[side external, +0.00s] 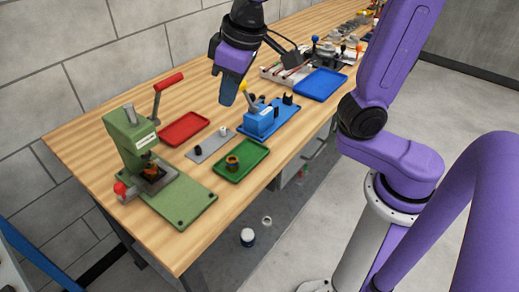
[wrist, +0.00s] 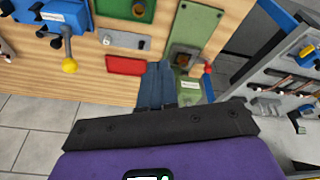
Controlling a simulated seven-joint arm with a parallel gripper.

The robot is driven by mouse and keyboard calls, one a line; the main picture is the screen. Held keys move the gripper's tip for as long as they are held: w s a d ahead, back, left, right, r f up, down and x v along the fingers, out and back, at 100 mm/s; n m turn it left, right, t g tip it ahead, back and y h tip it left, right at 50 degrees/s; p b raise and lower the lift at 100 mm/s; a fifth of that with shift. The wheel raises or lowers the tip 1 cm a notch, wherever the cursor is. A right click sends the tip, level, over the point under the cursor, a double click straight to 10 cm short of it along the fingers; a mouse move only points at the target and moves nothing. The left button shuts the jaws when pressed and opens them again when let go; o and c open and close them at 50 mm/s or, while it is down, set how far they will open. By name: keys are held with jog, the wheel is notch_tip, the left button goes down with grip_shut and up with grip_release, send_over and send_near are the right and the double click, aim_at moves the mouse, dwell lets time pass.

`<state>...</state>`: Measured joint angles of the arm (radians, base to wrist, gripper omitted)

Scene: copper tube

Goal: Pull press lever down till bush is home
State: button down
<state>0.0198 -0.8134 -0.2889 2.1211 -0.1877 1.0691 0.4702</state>
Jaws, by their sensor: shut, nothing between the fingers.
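The green press (side external: 132,140) stands at the left of the bench in the side view. Its lever is raised, with the red handle (side external: 168,82) up and tilted right. A small copper-coloured piece (side external: 150,171) sits under the press head; I cannot tell bush from tube or how deep it sits. My gripper (side external: 228,98) is shut and empty, right of the lever handle and apart from it. In the wrist view the shut fingers (wrist: 160,70) are left of the press (wrist: 188,50). The lever handle is not clear there.
The red tray (side external: 202,122) lies empty beside the press. A grey plate with pegs (side external: 211,146), a green tray (side external: 262,150) holding a copper-coloured part, and a blue device (side external: 260,122) with a yellow-knobbed lever stand nearby. A red knob (side external: 119,188) sticks out from the press's left side.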

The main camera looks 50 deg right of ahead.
jog(key=s+d+f+n+g, duration=0.1)
jog(key=s+d+f+n, duration=0.2)
jog(key=s+d+f, duration=0.2)
jog(key=s+d+f+n+g, duration=0.2)
jog(key=s+d+f+n, duration=0.2)
jog(key=s, duration=0.7)
jog(key=shift+s+d+f+n, duration=0.2)
jog(key=shift+d+f+n, duration=0.1)
jog(key=shift+d+f, duration=0.15)
jog(key=c, duration=1.6)
grip_release()
jog(key=shift+s+d, duration=0.25)
jog(key=shift+s, duration=0.1)
jog(key=shift+c, duration=0.2)
jog(key=o, duration=0.6)
jog(key=shift+s+f, duration=0.1)
jog(key=shift+f, duration=0.05)
jog(key=n+t+h, duration=0.2)
jog(key=t+h, duration=0.5)
jog(key=t, duration=0.7)
send_near(172, 82)
jog(key=x, duration=1.3)
